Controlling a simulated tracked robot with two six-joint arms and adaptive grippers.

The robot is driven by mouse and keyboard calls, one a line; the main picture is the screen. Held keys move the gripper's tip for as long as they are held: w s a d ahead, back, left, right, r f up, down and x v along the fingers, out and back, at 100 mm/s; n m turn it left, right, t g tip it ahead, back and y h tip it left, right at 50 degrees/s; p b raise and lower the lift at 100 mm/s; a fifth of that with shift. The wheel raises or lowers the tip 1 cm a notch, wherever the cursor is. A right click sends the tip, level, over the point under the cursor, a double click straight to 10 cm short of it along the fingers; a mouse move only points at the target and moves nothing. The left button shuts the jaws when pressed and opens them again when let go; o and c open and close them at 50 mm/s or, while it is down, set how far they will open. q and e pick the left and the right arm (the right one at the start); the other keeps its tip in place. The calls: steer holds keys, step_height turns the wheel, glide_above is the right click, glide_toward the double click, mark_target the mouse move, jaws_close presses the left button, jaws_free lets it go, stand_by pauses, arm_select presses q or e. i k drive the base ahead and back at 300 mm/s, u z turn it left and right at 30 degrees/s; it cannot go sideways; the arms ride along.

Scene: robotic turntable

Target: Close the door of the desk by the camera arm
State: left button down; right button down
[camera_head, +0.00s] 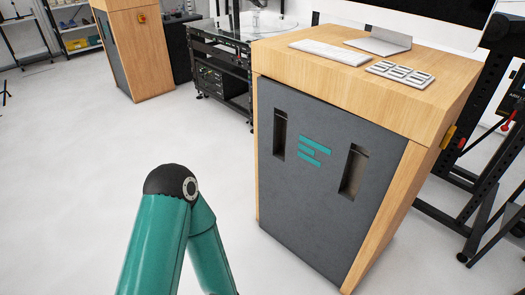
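A wooden desk (440,95) stands at the right of the head view. Its front has a dark grey door (310,215) with two recessed slots and a teal logo. The door looks flush with the wooden frame, though I cannot tell whether a small gap remains. One of my teal arms rises from the bottom of the picture, left of this desk and apart from it. Neither of my grippers is in view. A second wooden desk (145,55) stands at the back left, with a dark grey panel on its left side, seen at a steep angle.
A keyboard (330,53), a button pad (399,75) and a monitor stand (378,43) are on the near desk. A black-framed turntable rig (222,75) stands behind it. A black frame (488,135) is close on its right. The pale floor (70,190) at left is clear.

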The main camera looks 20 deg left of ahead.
mark_target(326, 171)
steer(key=u, duration=0.05)
steer(key=i, duration=1)
steer(key=z, duration=0.05)
